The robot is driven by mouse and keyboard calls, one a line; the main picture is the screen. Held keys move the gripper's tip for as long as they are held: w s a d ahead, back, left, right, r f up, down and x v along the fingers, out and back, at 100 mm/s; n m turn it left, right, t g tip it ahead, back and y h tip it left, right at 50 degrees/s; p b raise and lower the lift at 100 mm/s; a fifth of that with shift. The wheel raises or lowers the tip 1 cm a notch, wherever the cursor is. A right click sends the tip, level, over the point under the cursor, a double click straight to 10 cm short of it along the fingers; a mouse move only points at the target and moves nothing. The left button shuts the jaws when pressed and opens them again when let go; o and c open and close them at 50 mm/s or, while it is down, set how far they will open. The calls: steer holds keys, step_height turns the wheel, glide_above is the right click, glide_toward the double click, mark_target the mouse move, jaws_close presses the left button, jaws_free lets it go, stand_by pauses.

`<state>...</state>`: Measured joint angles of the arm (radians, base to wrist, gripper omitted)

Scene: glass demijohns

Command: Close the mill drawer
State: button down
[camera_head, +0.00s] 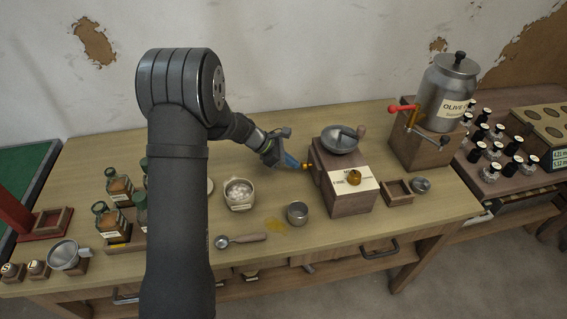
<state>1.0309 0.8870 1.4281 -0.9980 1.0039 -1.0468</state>
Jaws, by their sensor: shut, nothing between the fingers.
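The mill (347,198) is a dark wooden box on the table, right of centre. It has a grey metal bowl and crank on top, and a white label with a brass knob (354,177). A second, orange-brass knob (308,166) sticks out at its left side, at what seems to be the drawer. My gripper (298,164) is shut and empty at the mill's left, its tips at or very near this side knob. I cannot tell whether they touch. The drawer's opening is mostly hidden from this angle.
A metal cup (297,213), a white pot (239,194) and a wooden-handled scoop (241,240) stand or lie in front of the arm. A small wooden tray (397,193) and an olive oil canister (446,91) are to the right. Spice jars (111,223) stand left.

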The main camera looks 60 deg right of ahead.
steer(key=w+a, duration=0.2)
steer(key=w, duration=0.2)
steer(key=shift+a+r, duration=0.35)
steer(key=shift+a, duration=0.05)
steer(key=v, duration=0.9)
steer(key=shift+s, duration=0.15)
